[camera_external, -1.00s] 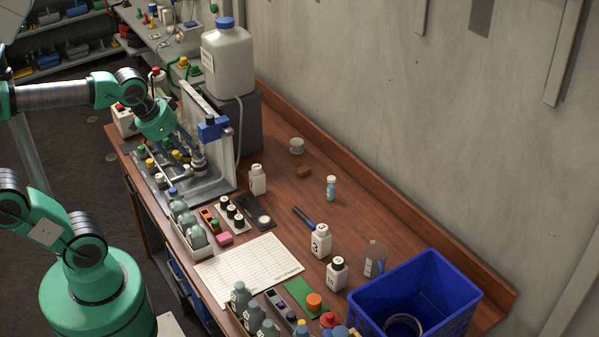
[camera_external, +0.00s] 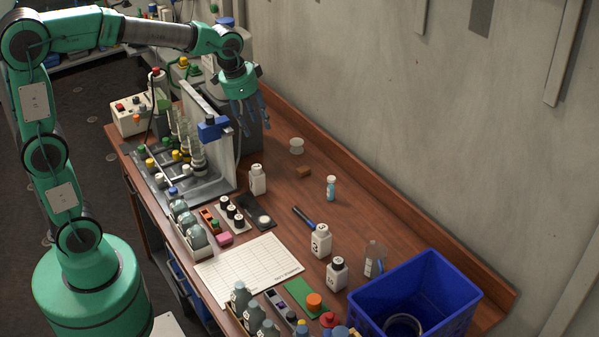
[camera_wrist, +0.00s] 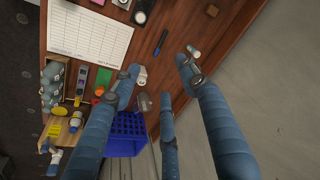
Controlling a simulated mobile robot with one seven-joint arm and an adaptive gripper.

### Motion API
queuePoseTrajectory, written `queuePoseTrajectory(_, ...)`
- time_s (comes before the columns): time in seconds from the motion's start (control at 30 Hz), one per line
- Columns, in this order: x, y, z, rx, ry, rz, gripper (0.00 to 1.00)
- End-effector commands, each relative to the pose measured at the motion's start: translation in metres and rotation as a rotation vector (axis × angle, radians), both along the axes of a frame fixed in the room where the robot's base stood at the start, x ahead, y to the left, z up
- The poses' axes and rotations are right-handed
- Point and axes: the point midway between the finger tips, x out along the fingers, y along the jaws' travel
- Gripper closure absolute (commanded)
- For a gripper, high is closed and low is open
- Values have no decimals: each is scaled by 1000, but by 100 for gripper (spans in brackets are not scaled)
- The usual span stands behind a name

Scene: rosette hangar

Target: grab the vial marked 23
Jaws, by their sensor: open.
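No number 23 is legible in these frames, so I cannot tell for certain which vial bears it. A small vial with a pale cap and light-blue body (camera_external: 331,189) stands alone on the bench towards the wall. In the wrist view a small pale-capped vial (camera_wrist: 194,52) shows beside a fingertip, apparently the same one. My gripper (camera_external: 252,121) is open and empty, raised near the large jug, left of and above the lone vial. Its blue-grey fingers spread across the wrist view (camera_wrist: 160,78).
White bottles (camera_external: 257,180) (camera_external: 320,241) (camera_external: 336,274) and a clear bottle (camera_external: 374,260) stand on the bench. A blue crate (camera_external: 462,303) fills the right end. A dark-blue marker (camera_external: 303,218) and a paper sheet (camera_external: 248,268) lie flat. The wall runs along the back.

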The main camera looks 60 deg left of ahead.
Motion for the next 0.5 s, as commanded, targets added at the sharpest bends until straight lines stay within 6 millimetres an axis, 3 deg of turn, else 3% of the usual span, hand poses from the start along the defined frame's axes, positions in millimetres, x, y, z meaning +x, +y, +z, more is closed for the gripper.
queuePoseTrajectory(0.5, 114, -1, -41, 32, 88, -134, 56)
